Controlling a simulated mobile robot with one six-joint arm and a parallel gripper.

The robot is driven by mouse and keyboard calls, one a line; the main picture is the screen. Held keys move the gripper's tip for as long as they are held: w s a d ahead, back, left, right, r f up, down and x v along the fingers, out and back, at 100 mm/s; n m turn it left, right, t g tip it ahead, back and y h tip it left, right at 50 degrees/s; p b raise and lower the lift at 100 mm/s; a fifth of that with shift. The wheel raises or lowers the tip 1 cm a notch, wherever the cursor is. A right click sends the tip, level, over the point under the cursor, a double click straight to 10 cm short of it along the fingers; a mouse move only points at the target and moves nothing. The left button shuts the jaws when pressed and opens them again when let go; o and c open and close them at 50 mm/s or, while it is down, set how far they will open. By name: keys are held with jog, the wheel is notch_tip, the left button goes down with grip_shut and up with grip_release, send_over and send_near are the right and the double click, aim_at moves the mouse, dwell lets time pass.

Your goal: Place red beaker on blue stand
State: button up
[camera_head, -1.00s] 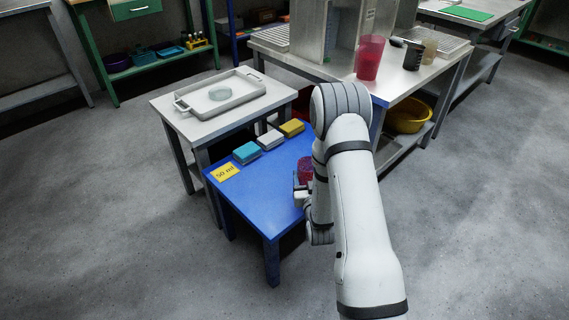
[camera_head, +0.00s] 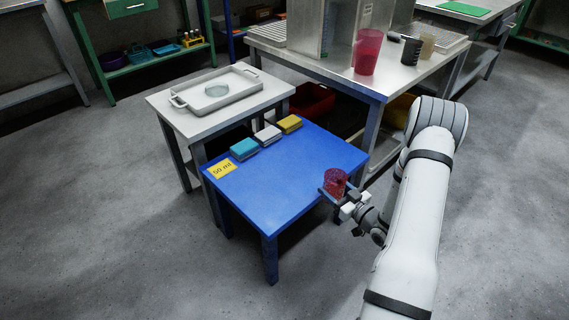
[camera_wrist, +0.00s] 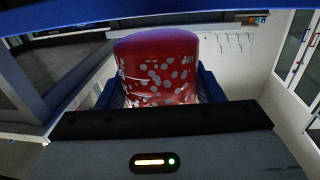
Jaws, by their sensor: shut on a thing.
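A small red beaker (camera_head: 336,181) is held in my gripper (camera_head: 338,190), at the right front corner of the blue stand (camera_head: 290,185). In the wrist view the red beaker (camera_wrist: 160,68) shows pale spots and sits between the blue fingers, which are shut on it. The blue stand is a low table with a yellow "50 ml" label (camera_head: 222,170) on its left corner. Whether the beaker touches the stand's top or hangs over its edge, I cannot tell.
Teal (camera_head: 244,148), white (camera_head: 267,135) and yellow (camera_head: 289,124) blocks line the stand's back edge. A white table with a tray (camera_head: 215,92) adjoins it. A taller red container (camera_head: 367,52) stands on the metal bench behind. The stand's middle is clear.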

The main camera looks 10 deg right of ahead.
aim_at(342, 195)
jog(key=s, duration=0.1)
jog(key=d+y, duration=0.1)
jog(key=s+n, duration=0.1)
jog(key=shift+s+d+f+g, duration=0.3)
jog(key=shift+d+g, duration=0.05)
jog(key=shift+g, duration=0.05)
jog(key=shift+y, duration=0.3)
jog(key=b+x, duration=0.1)
jog(key=x, duration=0.5)
jog(key=b+x, duration=0.2)
jog(key=x, duration=0.3)
jog(key=b+x, duration=0.1)
jog(key=x, duration=0.5)
jog(key=shift+w+a+f, duration=0.2)
jog(key=shift+a+f, duration=0.05)
jog(key=shift+a, duration=0.05)
jog(key=shift+b, duration=0.55)
jog(key=shift+f, duration=0.15)
jog(key=o, duration=1)
jog(key=shift+o, duration=0.2)
